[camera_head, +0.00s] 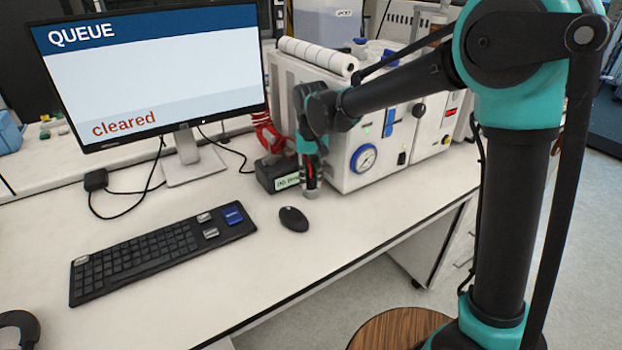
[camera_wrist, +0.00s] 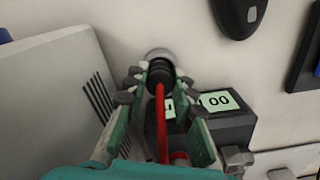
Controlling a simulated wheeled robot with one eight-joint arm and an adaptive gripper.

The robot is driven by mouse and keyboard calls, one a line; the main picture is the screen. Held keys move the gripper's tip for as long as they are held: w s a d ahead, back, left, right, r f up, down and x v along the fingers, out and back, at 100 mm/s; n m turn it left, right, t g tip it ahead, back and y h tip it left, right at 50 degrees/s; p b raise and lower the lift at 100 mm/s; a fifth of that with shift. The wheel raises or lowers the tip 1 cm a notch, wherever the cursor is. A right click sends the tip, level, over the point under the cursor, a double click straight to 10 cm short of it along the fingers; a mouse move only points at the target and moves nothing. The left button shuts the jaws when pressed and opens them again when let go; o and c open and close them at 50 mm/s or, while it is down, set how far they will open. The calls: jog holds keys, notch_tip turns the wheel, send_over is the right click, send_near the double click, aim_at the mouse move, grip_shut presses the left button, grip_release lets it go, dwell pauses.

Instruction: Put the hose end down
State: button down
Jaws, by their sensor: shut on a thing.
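My gripper (camera_wrist: 158,82) is shut on the hose end (camera_wrist: 160,56), a black piece with a round grey tip. The red hose (camera_wrist: 161,120) runs back from it between the fingers. In the head view my gripper (camera_head: 310,180) points down over the desk, in front of the white reactor unit and beside a small black box. The grey tip of the hose end (camera_head: 311,193) shows at the bottom of the fingers. It is close to the desk top, but I cannot tell whether it touches.
The black box (camera_head: 275,173) with a pale display stands just left of my gripper. The white unit (camera_head: 375,150) with a gauge is right behind it. A mouse (camera_head: 293,219), keyboard (camera_head: 160,250) and monitor (camera_head: 150,70) are to the left. Bare desk (camera_head: 350,208) lies in front.

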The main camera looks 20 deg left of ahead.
aim_at(311, 178)
jog(key=shift+s+d+f, duration=0.15)
jog(key=shift+s+f, duration=0.05)
jog(key=shift+f, duration=0.3)
jog(key=c, duration=1.6)
grip_release()
jog(key=o, duration=0.3)
jog(key=shift+w+f, duration=0.15)
jog(key=shift+f, duration=0.05)
jog(key=shift+r, duration=0.1)
notch_tip(311, 178, up, 13)
jog(key=shift+r, duration=0.15)
